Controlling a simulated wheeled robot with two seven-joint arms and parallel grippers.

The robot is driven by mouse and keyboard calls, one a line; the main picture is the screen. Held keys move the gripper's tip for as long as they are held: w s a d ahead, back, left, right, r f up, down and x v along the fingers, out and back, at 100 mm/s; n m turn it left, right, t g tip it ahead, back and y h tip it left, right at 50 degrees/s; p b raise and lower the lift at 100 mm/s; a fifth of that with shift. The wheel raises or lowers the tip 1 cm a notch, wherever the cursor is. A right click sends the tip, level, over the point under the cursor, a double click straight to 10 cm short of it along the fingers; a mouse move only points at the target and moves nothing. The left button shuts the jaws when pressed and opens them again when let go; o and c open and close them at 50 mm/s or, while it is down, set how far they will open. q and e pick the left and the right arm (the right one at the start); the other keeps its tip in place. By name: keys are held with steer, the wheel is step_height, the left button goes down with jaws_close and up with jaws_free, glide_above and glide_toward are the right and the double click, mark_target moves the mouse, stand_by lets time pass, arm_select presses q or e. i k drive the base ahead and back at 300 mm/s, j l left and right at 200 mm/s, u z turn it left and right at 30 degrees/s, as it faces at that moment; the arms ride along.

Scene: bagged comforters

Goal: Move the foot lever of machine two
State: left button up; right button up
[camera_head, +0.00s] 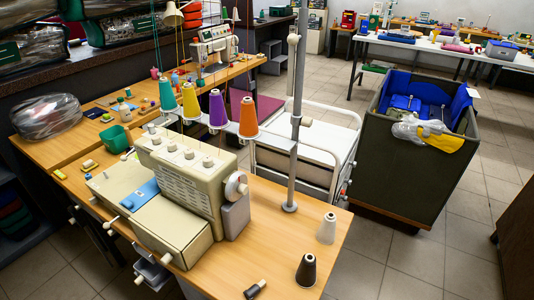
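A cream overlock-type sewing machine (185,180) stands on the wooden table, with a handwheel (236,186) on its right side. Its front carries a blue plate (139,195) and small white knobs or levers (112,222) near the table's front edge. A second, smaller white sewing machine (213,47) stands further back on the same run of tables. No label shows which one is machine two, and I cannot make out a foot lever for certain on either. Neither of my grippers is in view.
Thread cones, including a purple one (217,109), stand above the near machine beside a grey pole (295,130). A black cone (306,271) and a white cone (326,229) stand at the table's right. A dark bin (408,170) stands on the tiled floor (400,268).

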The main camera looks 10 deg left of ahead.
mark_target(123, 158)
steer(key=u, duration=1.45)
